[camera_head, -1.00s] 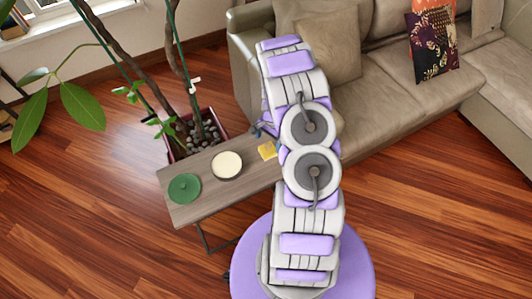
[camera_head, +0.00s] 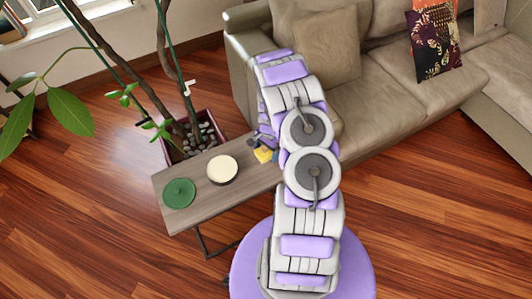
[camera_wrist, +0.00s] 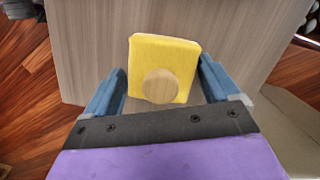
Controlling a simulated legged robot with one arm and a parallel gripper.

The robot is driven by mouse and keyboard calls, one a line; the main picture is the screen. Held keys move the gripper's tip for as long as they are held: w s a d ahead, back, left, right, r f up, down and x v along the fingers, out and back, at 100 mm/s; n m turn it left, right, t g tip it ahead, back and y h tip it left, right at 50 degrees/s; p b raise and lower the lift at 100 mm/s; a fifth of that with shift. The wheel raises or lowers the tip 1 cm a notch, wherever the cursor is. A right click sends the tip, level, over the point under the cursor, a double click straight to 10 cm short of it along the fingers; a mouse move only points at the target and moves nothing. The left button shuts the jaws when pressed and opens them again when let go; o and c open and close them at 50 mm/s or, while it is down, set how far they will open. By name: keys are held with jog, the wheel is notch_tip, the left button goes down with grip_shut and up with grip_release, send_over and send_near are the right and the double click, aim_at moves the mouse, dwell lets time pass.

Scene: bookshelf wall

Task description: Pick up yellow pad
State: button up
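The yellow pad (camera_wrist: 163,50) lies on the wooden table (camera_wrist: 90,40), with a round wooden knob (camera_wrist: 160,86) on it. In the head view the pad (camera_head: 263,156) is near the table's right end, partly hidden by my arm. My gripper (camera_wrist: 162,66) is open in the wrist view, with one blue finger to the left and one to the right of the pad. A small gap shows at the left finger; the right finger is very close, and I cannot tell if it touches. In the head view my gripper (camera_head: 264,141) is at the pad, mostly hidden.
A cream round item (camera_head: 222,168) and a green disc (camera_head: 179,193) sit on the table left of the pad. A potted plant (camera_head: 200,145) stands behind the table. A beige sofa (camera_head: 375,105) is behind and right. Wooden floor (camera_head: 110,240) is open at left.

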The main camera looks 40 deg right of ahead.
aim_at(263, 149)
jog(key=shift+a+r, duration=0.15)
jog(key=shift+a, duration=0.55)
jog(key=c, duration=0.5)
jog(key=shift+a, duration=0.15)
jog(key=shift+c, duration=1.1)
jog(key=shift+d, duration=0.55)
jog(key=shift+w+r+p, duration=0.1)
jog(key=shift+r+p, duration=0.25)
jog(key=shift+r, duration=0.25)
jog(key=r, duration=0.1)
jog(key=r+p, duration=0.1)
jog(key=shift+a+r, duration=0.25)
jog(key=shift+r, duration=0.1)
jog(key=s+d+p, duration=0.1)
jog(key=s+d, duration=0.1)
jog(key=s, duration=0.2)
jog(key=s+d, duration=0.2)
jog(key=s, duration=0.3)
jog(key=s+d+r+p, duration=0.1)
jog(key=s+d, duration=0.1)
jog(key=s, duration=0.2)
jog(key=shift+s+p, duration=0.2)
jog(key=shift+p, duration=0.15)
jog(key=shift+s, duration=0.7)
jog(key=shift+d, duration=0.15)
